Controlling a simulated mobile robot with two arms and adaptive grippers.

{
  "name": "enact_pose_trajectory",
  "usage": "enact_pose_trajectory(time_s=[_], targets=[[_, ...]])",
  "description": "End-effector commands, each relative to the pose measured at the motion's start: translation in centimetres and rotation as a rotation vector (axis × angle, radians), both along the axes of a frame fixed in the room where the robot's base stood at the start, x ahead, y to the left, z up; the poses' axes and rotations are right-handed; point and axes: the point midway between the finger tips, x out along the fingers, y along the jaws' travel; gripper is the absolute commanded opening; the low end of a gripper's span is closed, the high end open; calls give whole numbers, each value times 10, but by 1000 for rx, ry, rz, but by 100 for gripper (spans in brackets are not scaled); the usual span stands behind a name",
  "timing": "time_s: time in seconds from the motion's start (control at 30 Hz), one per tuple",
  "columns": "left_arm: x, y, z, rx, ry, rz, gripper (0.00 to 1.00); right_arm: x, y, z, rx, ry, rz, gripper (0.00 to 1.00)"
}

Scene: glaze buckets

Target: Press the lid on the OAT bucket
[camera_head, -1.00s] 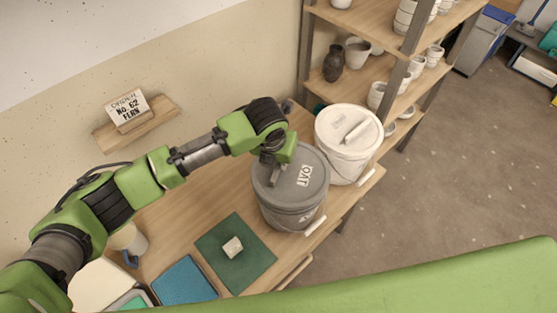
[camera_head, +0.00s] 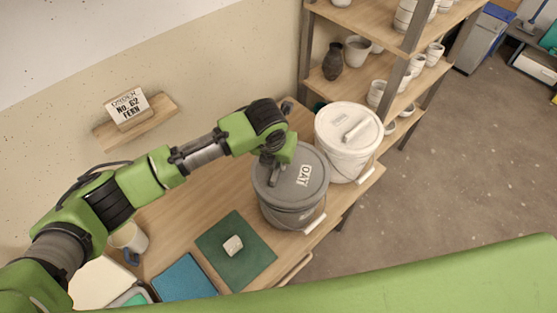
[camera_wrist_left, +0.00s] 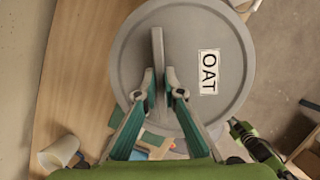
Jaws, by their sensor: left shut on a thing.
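The OAT bucket (camera_head: 287,214) is grey and stands on the wooden table, with its grey lid (camera_head: 309,160) on top, lettered OAT. In the left wrist view the round lid (camera_wrist_left: 205,30) fills the middle, with a bar handle (camera_wrist_left: 157,48) across it. My left gripper (camera_head: 274,168) is above the lid and shut on this handle; its fingertips (camera_wrist_left: 163,88) sit on both sides of it. The lid appears to sit level on the bucket; whether its rim is fully seated I cannot tell.
A white lidded bucket (camera_head: 347,147) stands close behind on the right. A green mat (camera_head: 253,262) with a small pale block (camera_head: 233,245) lies in front. A blue tray (camera_head: 184,281) and a mug (camera_head: 130,240) are at the left. Shelves (camera_head: 330,97) with pots rise behind.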

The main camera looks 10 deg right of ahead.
Motion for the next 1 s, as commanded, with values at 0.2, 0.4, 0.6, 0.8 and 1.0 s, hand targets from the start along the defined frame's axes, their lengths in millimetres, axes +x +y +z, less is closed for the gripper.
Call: enact_pose_trajectory(time_s=[0.2, 0.4, 0.6, 0.8, 1.0], targets=[[0, 0, 0, 0, 0, 0, 0, 0, 0, 0, 0, 0, 0, 0], [0, 0, 0, 0, 0, 0, 0, 0, 0, 2, 0, 0, 0, 0], [0, 0, -2, 0, 0, 0, 0, 0, -1, 4, -1, 0, 0, 0], [0, 0, -2, 0, 0, 0, 0, 0, -1, 4, -1, 0, 0, 0], [0, 0, -2, -1, 0, 0, 28, 0, -1, 4, -1, 0, 0, 0]])
